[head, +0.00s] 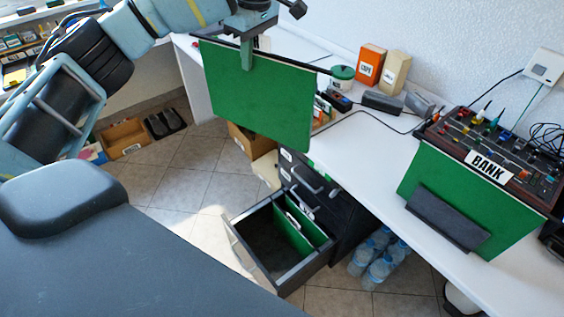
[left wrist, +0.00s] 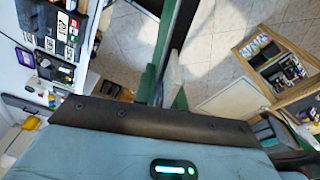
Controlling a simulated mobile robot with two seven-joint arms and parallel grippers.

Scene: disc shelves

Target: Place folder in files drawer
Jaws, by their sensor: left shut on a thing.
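A green folder (head: 262,100) hangs below my left gripper (head: 247,58), which is shut on its top edge. The folder is held upright in the air, above and behind the open files drawer (head: 262,272). In the left wrist view the folder (left wrist: 146,84) shows nearly edge-on, partly hidden by the gripper. The drawer is pulled out from a dark cabinet (head: 308,182) under the white desk. Green folders (head: 294,236) stand inside at its right side, and its left part looks empty. My right gripper is not in view.
Orange (head: 370,64) and tan boxes (head: 394,72) stand at the wall. Water bottles (head: 378,257) sit beside the cabinet. Tiled floor (head: 165,185) left of the drawer is mostly clear.

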